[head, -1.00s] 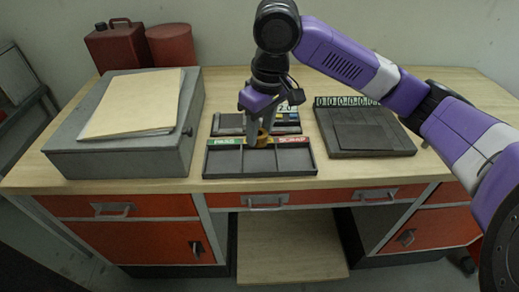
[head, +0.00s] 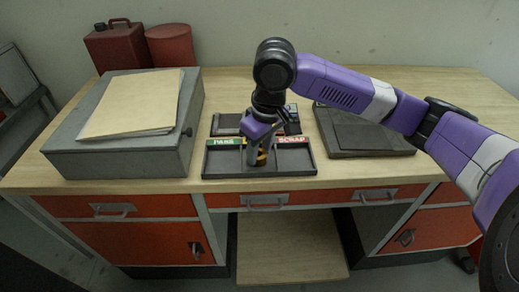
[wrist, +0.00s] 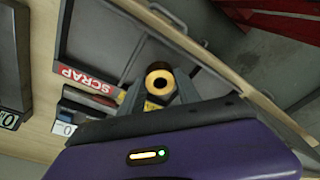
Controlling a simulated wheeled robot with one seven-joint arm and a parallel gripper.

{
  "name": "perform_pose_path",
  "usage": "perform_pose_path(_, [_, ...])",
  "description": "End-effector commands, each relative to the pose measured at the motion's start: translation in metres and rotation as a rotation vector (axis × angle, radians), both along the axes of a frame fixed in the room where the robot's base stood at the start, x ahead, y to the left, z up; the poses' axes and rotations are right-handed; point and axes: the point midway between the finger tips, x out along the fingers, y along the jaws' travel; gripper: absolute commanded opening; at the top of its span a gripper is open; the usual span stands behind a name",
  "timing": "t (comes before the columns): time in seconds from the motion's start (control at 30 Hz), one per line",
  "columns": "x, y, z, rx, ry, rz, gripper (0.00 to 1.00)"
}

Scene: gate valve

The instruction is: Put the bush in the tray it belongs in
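The bush is a yellow-rimmed ring with a dark hole (wrist: 160,82), held upright between the fingertips of my gripper (wrist: 158,92). In the head view, a yellow-and-black part of the bush (head: 261,158) shows at my gripper (head: 256,156). The dark grey tray (head: 294,171) has a green PASS label (head: 223,142) at left and a red SCRAP label (head: 294,139) at right; the SCRAP label also shows in the wrist view (wrist: 87,79). My gripper is over the tray's middle section, between the labelled compartments. I cannot tell whether the bush touches the tray floor.
A grey box (head: 118,158) with a folder (head: 135,103) stands at left. A dark slab (head: 367,138) lies at right. An instrument tray (head: 226,124) sits behind the labelled tray, partly hidden by my arm. A red can (head: 119,46) and red drum (head: 172,45) stand at the back.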

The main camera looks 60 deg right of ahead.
Motion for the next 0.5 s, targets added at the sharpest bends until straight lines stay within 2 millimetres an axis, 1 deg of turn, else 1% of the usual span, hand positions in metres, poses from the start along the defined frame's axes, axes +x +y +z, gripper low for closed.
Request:
perform_pose_path(0.03, [0.0,-0.0001,0.0,0.0,0.0,0.0,0.5])
perform_pose_path(0.1, [0.0,-0.0002,0.0,0.0,0.0,0.0,0.6])
perform_pose_path(0.37, [0.0,-0.0002,0.0003,0.0,0.0,-0.001,0.6])
perform_pose_path(0.5, [-0.0001,-0.0002,0.0063,-0.001,-0.001,-0.001,0.6])
